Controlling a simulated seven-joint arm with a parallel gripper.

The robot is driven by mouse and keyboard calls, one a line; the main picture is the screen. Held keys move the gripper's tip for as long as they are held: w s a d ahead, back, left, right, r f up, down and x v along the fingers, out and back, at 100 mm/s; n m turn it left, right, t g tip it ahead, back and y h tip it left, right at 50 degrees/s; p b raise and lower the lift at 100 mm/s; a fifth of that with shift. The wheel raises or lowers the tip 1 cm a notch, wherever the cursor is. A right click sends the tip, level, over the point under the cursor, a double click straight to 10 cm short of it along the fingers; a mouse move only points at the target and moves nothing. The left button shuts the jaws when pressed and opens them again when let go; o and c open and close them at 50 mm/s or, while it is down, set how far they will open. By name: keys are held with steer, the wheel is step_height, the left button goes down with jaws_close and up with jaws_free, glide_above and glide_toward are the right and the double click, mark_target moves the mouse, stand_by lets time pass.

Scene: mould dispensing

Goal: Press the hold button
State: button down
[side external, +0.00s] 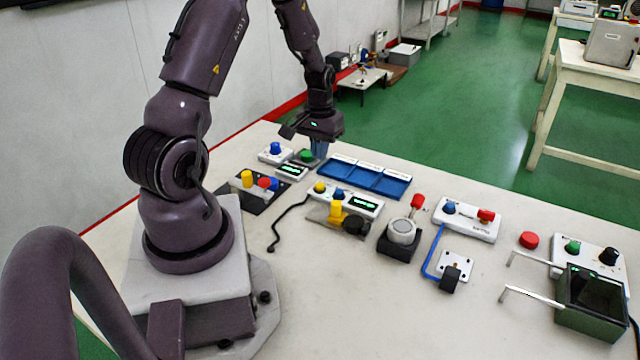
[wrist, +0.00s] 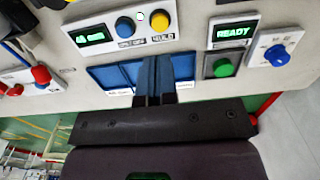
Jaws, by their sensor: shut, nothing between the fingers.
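In the side view my gripper (side external: 319,153) is near the tray's left end, beyond the panel.
The blue compartment tray (side external: 383,187) lies behind the hold panel. A READY display (side external: 291,171), green button (side external: 306,155) and blue knob (side external: 275,148) are close to my gripper.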

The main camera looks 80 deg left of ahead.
step_height(320, 180, up, 4)
steer(key=shift+f, duration=0.15)
stand_by(0.3)
steer(key=s+d+r+m+t, duration=0.2)
steer(key=s+d+r+m, duration=0.1)
steer(key=d+r, duration=0.7)
steer(key=s+d+r+m+t, duration=0.3)
steer(key=d+r+m, duration=0.3)
steer(key=d, duration=1.1)
step_height(320, 180, up, 5)
steer(key=shift+s+d+f+t, duration=0.15)
steer(key=shift+s+d+t, duration=0.2)
steer(key=shift+s, duration=0.2)
